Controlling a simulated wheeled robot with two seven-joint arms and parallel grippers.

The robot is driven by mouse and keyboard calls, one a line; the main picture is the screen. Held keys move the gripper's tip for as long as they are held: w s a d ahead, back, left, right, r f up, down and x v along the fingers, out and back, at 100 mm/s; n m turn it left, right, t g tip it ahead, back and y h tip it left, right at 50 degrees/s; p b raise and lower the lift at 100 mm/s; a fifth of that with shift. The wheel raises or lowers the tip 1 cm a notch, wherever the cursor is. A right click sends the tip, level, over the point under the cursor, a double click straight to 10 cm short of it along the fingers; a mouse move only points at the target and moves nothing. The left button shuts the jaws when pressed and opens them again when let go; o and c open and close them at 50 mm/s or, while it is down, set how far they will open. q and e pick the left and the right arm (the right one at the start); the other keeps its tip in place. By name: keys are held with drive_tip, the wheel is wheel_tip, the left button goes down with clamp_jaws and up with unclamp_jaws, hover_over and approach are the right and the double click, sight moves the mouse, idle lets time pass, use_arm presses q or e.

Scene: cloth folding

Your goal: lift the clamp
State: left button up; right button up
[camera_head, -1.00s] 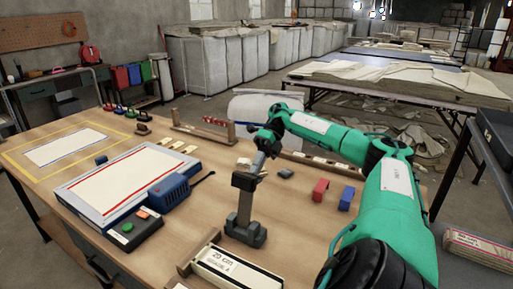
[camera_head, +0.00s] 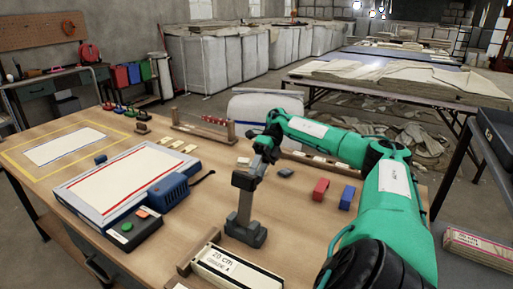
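A dark grey clamp-like tool (camera_head: 245,208) stands upright on the wooden table, a bar with a wide foot and a block partway up. I take it for the clamp. My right gripper (camera_head: 262,158), on the teal arm coming in from the right, is at the upper end of this bar and overlaps it in the picture. Its fingers are dark and small, so I cannot tell whether they are open or shut, or whether they touch the bar. The clamp's foot appears to rest on the table. My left gripper is not in view.
A blue-edged board (camera_head: 125,180) and a blue device (camera_head: 170,192) lie left of the clamp. A red block (camera_head: 320,190) and a blue block (camera_head: 347,198) stand to its right. A labelled long box (camera_head: 235,270) lies in front. A wooden rack (camera_head: 205,130) stands behind.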

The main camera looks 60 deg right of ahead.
drive_tip(key=shift+w+d+r, duration=0.1)
drive_tip(key=shift+d+r, duration=0.05)
drive_tip(key=shift+d, duration=0.2)
idle(0.3)
use_arm(q)
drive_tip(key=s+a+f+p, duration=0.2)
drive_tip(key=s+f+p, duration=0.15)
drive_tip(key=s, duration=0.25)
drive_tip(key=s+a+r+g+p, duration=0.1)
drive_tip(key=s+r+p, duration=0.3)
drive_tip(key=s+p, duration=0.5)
drive_tip(key=shift+p, duration=0.3)
use_arm(e)
drive_tip(key=s+v, duration=0.1)
drive_tip(key=v, duration=1.2)
drive_tip(key=shift+w+r, duration=0.2)
drive_tip(key=shift+w, duration=0.25)
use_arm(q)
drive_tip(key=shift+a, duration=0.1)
